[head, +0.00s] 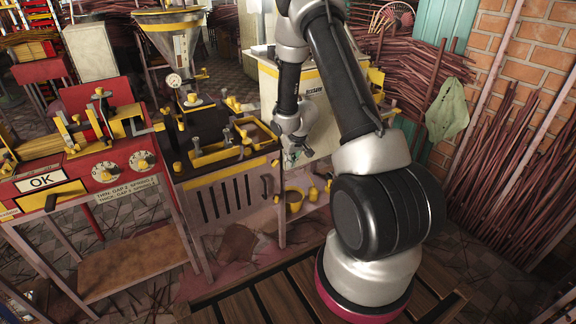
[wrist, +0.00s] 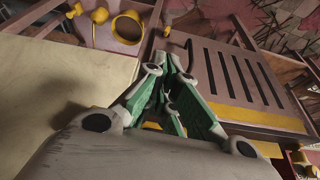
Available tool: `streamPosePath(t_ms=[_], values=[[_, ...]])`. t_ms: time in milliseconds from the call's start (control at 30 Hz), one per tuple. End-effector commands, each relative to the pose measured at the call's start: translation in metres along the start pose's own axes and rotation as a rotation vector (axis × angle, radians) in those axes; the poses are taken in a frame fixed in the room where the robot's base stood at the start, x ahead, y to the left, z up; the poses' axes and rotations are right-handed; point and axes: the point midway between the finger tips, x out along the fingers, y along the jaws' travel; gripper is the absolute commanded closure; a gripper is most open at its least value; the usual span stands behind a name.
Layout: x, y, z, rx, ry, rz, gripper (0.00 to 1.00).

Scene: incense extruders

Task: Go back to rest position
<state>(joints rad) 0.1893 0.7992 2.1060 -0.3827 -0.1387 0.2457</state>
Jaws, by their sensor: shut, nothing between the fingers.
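My gripper (head: 296,153) hangs at the end of my arm, beside the right side of the dark-topped extruder machine (head: 250,190) in the head view. In the wrist view, my gripper (wrist: 172,90) shows green-lined fingers brought together with nothing between them. The slotted metal front panel (wrist: 239,80) of the machine lies beyond the fingers there. In the head view my arm is folded, with its elbow high, and hides part of the area behind it.
A red machine (head: 100,165) with an OK sign and dials stands at the left. A pale cabinet (head: 310,95) stands behind my gripper. Yellow cups (head: 294,198) are mounted low beside the extruder. Bundles of sticks (head: 500,170) lean on the brick wall at right.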

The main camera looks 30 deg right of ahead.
Motion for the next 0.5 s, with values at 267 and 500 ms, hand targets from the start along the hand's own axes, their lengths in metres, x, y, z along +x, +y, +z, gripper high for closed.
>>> streamPosePath(t_ms=[267,500], values=[[-0.038,0.001,0.000,0.000,0.001,0.000,1.00],[-0.042,0.001,0.001,-0.005,-0.002,0.000,1.00]])
